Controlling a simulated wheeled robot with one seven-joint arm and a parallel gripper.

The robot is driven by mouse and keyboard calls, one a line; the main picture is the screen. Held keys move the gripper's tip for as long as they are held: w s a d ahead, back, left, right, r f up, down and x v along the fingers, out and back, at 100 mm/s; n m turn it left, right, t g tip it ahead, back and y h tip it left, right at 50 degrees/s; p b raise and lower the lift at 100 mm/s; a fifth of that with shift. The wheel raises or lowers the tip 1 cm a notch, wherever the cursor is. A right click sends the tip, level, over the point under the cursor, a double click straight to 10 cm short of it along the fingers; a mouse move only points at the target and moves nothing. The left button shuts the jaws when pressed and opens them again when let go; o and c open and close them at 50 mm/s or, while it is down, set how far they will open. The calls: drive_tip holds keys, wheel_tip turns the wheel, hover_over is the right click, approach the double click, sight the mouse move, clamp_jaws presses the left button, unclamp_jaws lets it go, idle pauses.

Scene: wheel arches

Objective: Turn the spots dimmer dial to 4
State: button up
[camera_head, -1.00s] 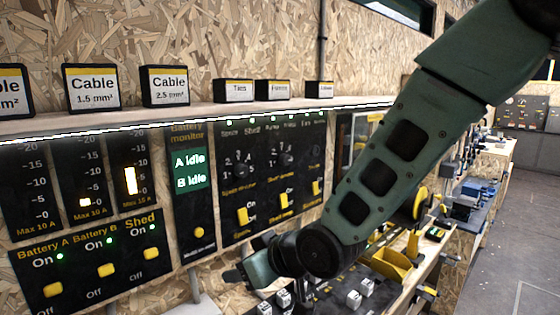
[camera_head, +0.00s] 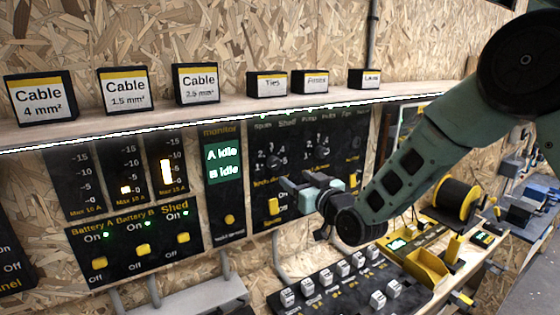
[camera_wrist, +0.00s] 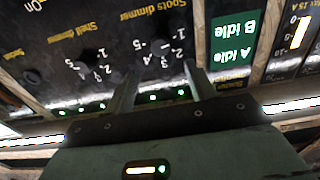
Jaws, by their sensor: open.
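The spots dimmer dial (camera_head: 274,161) is a small dark knob on the black panel in the head view, with numbers around it. In the wrist view, which is upside down, its label and several scale numbers show near the fingertips. The dark knob blends with the panel there, so I cannot tell its setting. My gripper (camera_head: 287,183) is open and empty, just in front of the panel, to the lower right of the dial in the head view. In the wrist view the two fingers of my gripper (camera_wrist: 160,68) stand apart, with scale numbers between them. I see no contact.
The shelf dimmer dial (camera_wrist: 88,52) is beside it on the same panel. A yellow switch (camera_head: 273,206) is below the spots dial. A monitor (camera_head: 223,163) reads A idle, B idle. A shelf (camera_head: 230,110) with labelled boxes runs above. A sloped switch panel (camera_head: 335,287) lies below.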

sight(276, 165)
drive_tip(key=p+x, duration=0.3)
drive_tip(key=x, duration=0.7)
drive_tip(key=c, duration=1)
